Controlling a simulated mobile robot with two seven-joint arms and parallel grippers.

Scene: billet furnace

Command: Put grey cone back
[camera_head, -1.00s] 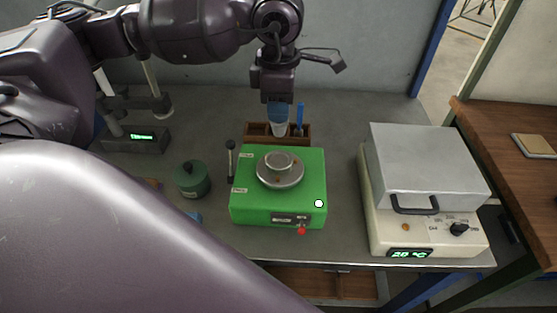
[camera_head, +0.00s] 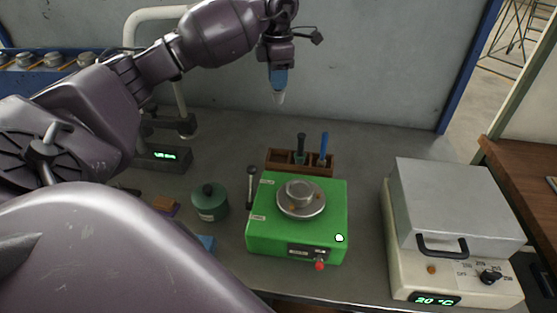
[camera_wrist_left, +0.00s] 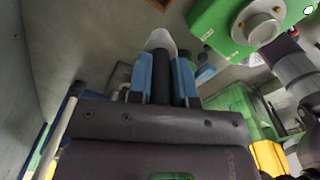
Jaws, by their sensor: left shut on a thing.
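My left gripper (camera_head: 279,82), with blue fingers, is shut on the grey cone (camera_head: 279,98). The cone hangs tip down in the air, above and behind the wooden rack (camera_head: 329,168). In the left wrist view the pale cone (camera_wrist_left: 160,40) sticks out beyond the blue fingers, with a dark part between them. The rack holds a dark-handled tool (camera_head: 301,147) and a blue tool (camera_head: 323,147), both upright. My right gripper is not in view.
A green device (camera_head: 275,238) with a round metal plate (camera_head: 311,211) stands before the rack. A dark green pot (camera_head: 210,205) is left of it. A heater box (camera_head: 455,200) with a grey lid stands right. Bare bench lies between device and heater.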

